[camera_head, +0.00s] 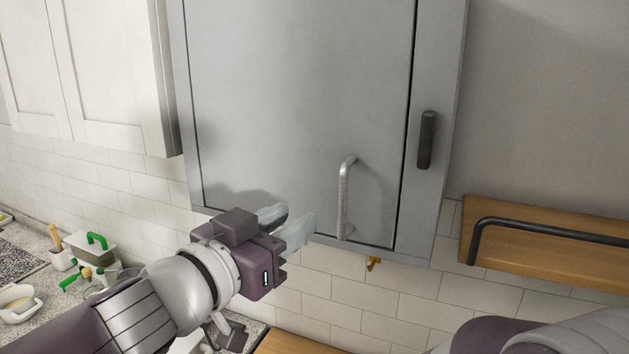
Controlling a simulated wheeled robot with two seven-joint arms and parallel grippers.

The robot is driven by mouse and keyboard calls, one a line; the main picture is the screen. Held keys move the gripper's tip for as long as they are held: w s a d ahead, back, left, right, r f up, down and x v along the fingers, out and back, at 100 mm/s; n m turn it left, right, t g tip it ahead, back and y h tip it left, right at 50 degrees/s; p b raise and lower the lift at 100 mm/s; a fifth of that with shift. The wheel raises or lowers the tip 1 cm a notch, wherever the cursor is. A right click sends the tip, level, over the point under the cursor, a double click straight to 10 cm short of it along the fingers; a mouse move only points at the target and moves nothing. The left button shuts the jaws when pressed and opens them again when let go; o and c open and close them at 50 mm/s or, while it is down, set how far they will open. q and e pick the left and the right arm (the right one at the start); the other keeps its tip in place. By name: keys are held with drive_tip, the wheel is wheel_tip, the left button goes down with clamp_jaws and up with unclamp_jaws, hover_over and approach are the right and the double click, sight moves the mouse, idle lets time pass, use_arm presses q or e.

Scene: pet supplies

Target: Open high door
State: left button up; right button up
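A grey wall cabinet has a high door (290,105) that sits shut in its frame. A silver bar handle (344,198) stands upright at the lower right of the door. My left gripper (290,224) is in front of the door's lower edge, to the left of the handle and apart from it. Its two pale fingers point right towards the handle, with a gap between them and nothing held. My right gripper is not in view; only part of my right arm shows at the bottom right.
A dark latch-like bar (427,140) is on the cabinet's right frame. A wooden board with a black rail (545,245) is on the wall at right. White cabinets (115,70) hang at left, above a cluttered counter. A small yellow hook (374,263) hangs below the grey cabinet.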

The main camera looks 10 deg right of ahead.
sight(341, 192)
use_arm(q)
drive_tip(key=x, duration=0.4)
drive_tip(key=p+x, duration=0.1)
drive_tip(key=x, duration=0.2)
drive_tip(key=p+x, duration=0.1)
drive_tip(key=x, duration=0.3)
drive_tip(key=shift+s+d+r, duration=0.15)
drive_tip(key=shift+s+d, duration=0.05)
drive_tip(key=shift+d, duration=0.4)
drive_tip(key=shift+w+d, duration=0.15)
drive_tip(key=shift+d, duration=0.05)
drive_tip(key=shift+w, duration=0.25)
drive_tip(key=shift+c, duration=0.3)
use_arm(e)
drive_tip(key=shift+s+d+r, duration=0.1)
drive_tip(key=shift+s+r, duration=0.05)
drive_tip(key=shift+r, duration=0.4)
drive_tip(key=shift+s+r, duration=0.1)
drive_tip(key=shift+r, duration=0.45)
use_arm(q)
drive_tip(key=c, duration=0.5)
drive_tip(key=shift+s, duration=0.1)
clamp_jaws()
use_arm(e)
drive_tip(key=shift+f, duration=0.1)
